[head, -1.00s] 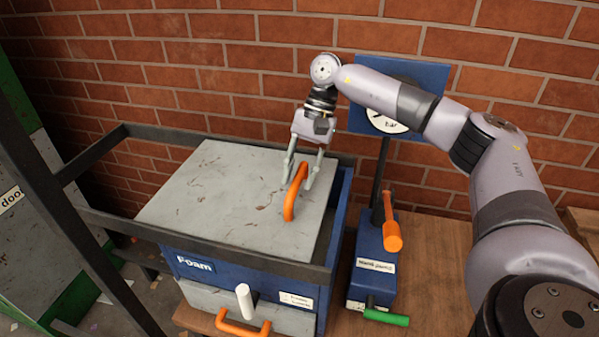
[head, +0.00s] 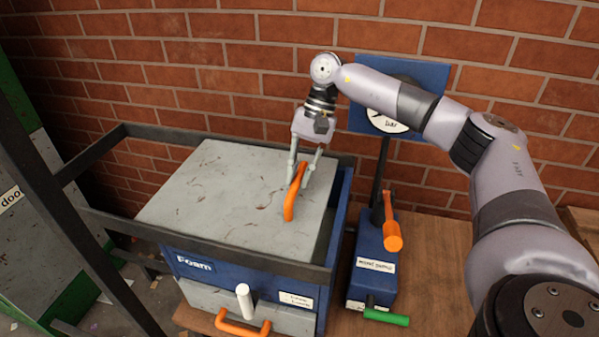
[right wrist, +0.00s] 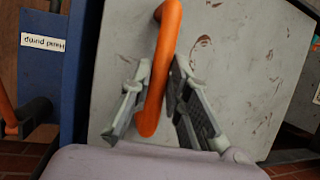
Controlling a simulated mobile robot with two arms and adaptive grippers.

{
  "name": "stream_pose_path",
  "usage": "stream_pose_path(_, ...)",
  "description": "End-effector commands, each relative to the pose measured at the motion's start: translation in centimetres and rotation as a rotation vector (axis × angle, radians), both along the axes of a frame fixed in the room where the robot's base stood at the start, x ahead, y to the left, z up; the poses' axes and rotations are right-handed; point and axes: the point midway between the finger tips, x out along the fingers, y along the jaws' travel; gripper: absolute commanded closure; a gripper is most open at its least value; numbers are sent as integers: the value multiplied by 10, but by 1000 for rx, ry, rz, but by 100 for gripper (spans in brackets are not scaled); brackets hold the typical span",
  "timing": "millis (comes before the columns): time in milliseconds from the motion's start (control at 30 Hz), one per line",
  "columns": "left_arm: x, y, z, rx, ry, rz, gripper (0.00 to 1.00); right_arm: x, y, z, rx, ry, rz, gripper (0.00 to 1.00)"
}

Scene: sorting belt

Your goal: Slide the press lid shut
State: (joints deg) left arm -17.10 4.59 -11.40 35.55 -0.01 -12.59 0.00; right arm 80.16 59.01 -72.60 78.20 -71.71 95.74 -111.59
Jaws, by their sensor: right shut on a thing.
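The press lid (head: 215,195) is a scuffed grey plate on top of the blue press box (head: 240,281) labelled "Foam". It covers most of the top; a narrow gap shows between its right edge and the blue right wall. An orange handle (head: 290,200) stands on the lid near its right edge. My right gripper (head: 300,180) is shut on this handle. In the right wrist view, the fingers (right wrist: 160,95) lie on both sides of the handle (right wrist: 160,70), over the grey lid (right wrist: 235,60). My left gripper is not in view.
A blue hand pump (head: 373,250) with an orange lever (head: 391,225) and a green handle (head: 386,317) stands to the right on the wooden table (head: 430,270). A gauge (head: 387,120) stands behind. Dark rails (head: 250,259) surround the box. A lower orange handle (head: 242,326) is in front.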

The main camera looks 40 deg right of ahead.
Motion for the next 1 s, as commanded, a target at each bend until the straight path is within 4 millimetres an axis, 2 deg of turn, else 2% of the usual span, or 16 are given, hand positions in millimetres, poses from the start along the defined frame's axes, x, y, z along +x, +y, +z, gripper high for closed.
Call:
stream_pose_path(300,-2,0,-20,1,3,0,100,-33,-28,-2,2,1,0,100)
stream_pose_path(633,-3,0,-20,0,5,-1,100,-37,-31,0,-2,5,2,100)
stream_pose_path(667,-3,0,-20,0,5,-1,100,-37,-31,0,-2,5,2,83)
stream_pose_path(933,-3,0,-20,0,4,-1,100,-37,-31,0,0,3,2,65)
stream_pose_path(1000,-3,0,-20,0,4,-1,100,-37,-31,0,0,2,2,64)
